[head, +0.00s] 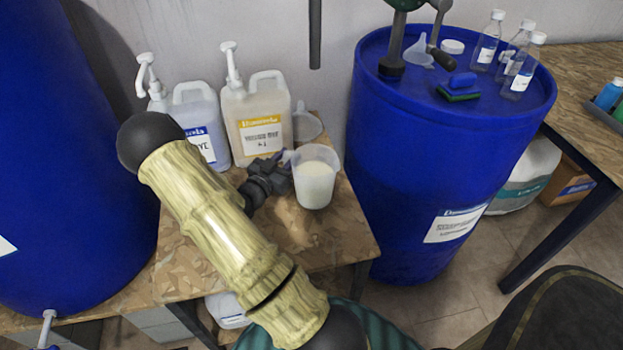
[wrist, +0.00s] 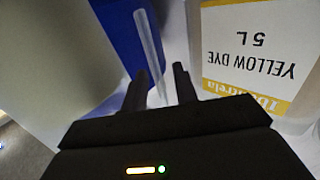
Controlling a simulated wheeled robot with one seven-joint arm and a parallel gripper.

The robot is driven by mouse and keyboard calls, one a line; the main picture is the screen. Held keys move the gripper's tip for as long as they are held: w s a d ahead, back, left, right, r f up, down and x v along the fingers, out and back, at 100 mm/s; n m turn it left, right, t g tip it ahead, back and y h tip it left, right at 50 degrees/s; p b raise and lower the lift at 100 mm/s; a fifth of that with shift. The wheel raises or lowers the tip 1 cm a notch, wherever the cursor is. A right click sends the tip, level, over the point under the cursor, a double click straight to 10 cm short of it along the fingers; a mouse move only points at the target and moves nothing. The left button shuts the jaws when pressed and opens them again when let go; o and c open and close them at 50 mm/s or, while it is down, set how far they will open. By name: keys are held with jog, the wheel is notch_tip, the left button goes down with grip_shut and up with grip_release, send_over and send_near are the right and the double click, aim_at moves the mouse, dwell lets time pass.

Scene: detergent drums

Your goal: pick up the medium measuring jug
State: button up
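The measuring jug (head: 315,183) is a translucent cup with pale cream liquid. It stands upright on the small wooden table in the head view. My gripper (head: 286,166) is at its left side, close to the jug. In the wrist view, my gripper (wrist: 160,88) has its two dark fingers apart. A thin translucent strip (wrist: 151,50) shows between them, perhaps the jug's handle. I cannot tell whether a finger touches it. A large pale surface (wrist: 45,60) at the left of the wrist view is probably the jug's side.
The yellow dye container (head: 257,118) stands just behind my gripper, with a blue-labelled one (head: 200,115) beside it. A clear grey vessel (head: 306,124) sits behind the jug. A blue drum (head: 420,170) stands right of the wooden table (head: 335,240). The table front is bare.

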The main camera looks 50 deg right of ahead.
grip_shut()
dwell(1.2)
